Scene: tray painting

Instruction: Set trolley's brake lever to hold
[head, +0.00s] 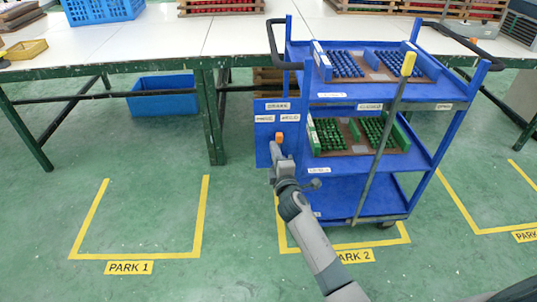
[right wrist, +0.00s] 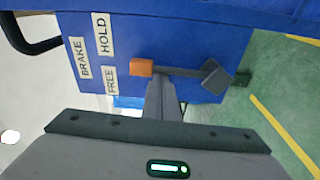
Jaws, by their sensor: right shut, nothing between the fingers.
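The blue trolley (head: 440,106) stands over the PARK 2 bay. Its brake panel (right wrist: 195,35) carries BRAKE (right wrist: 83,58), HOLD (right wrist: 104,35) and FREE (right wrist: 110,80) labels. The brake lever (right wrist: 185,71) has an orange knob (right wrist: 141,67), also seen in the head view (head: 279,137), and a dark pivot block. The lever points roughly at the gap between FREE and HOLD. My right gripper (right wrist: 162,83) is shut and empty, its tips right beside the lever on the FREE side; contact cannot be told. In the head view the right gripper (head: 277,153) is at the panel. My left gripper is not in view.
The trolley holds a blue-filled tray (head: 375,78) above a green-filled tray (head: 355,150). A yellow-topped upright lever (head: 408,64) stands at its front. A green-legged table (head: 150,60) is behind. The PARK 1 bay (head: 140,255) is empty floor.

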